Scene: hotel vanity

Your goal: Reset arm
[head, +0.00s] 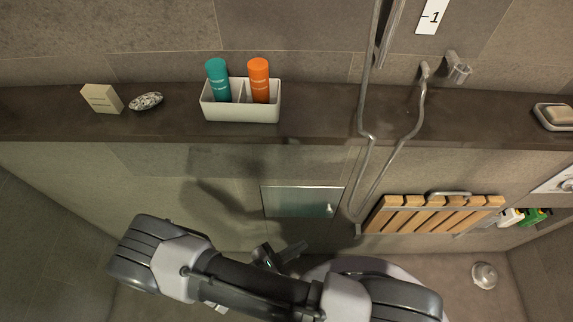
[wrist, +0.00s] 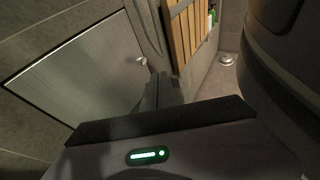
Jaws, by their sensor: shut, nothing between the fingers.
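My arm reaches across the bottom of the head view, folded low in front of the tiled wall. My gripper (head: 292,251) shows small and dark below the shelf, near the metal wall panel (head: 298,201). In the wrist view my gripper (wrist: 160,92) is seen from behind, with its dark fingers together and nothing held. The metal panel (wrist: 85,70) fills the left of that view, with a small knob at its right side. I cannot tell the exact gap between the gripper and the panel.
A dark stone shelf (head: 320,112) carries a white two-part holder (head: 242,113) with a teal bottle (head: 218,82) and an orange bottle (head: 259,82), a box (head: 102,99), a patterned oval object (head: 146,101) and a soap dish (head: 541,119). A shower hose (head: 366,165) hangs beside a slatted wooden seat (head: 431,214).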

